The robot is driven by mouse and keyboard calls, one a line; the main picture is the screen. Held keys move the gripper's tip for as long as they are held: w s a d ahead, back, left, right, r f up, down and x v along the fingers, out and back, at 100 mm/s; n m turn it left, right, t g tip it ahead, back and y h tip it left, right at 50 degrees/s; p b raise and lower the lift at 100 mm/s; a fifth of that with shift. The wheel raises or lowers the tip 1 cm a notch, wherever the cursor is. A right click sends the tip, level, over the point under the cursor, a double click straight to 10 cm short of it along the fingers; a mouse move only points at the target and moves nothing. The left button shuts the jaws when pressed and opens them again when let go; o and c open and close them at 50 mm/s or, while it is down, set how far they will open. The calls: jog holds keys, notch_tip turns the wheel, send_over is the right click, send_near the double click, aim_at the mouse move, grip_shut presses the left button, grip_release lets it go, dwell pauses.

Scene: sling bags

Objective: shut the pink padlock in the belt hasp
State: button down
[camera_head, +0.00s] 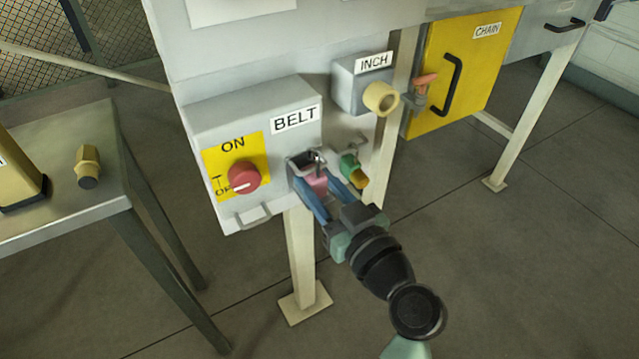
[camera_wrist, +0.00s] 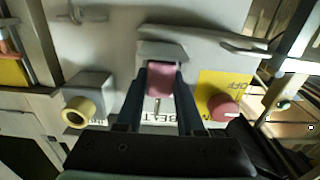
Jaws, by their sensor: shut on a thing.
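The pink padlock (camera_head: 316,183) sits between the blue fingers of my gripper (camera_head: 325,195), beside the lower right edge of the grey BELT box (camera_head: 208,108). The wrist view shows the pink body (camera_wrist: 161,80) pinched between both dark fingers (camera_wrist: 160,88). A grey bracket with a dark opening, seemingly the belt hasp (camera_head: 300,161), is right at the padlock's top. A dark shackle part shows there. Whether the shackle is through the hasp or closed cannot be told. The red knob (camera_head: 244,178) is on a yellow ON/OFF plate at the left.
A green and brass fitting (camera_head: 352,168) is close to the right of my fingers. The INCH box (camera_head: 362,80) with a cream knob is above it. A table (camera_head: 75,205) with a brass piece (camera_head: 88,165) stands at the left. Open floor lies at the lower right.

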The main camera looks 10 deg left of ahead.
jog(key=shift+f+b, duration=0.15)
jog(key=shift+b, duration=0.25)
dwell(0.5)
grip_release()
dwell(0.4)
jog(key=shift+s+d, duration=0.1)
jog(key=b+v, duration=0.1)
jog(key=v, duration=0.5)
jog(key=shift+s+d+b, duration=0.2)
jog(key=shift+s+b, duration=0.1)
dwell(0.5)
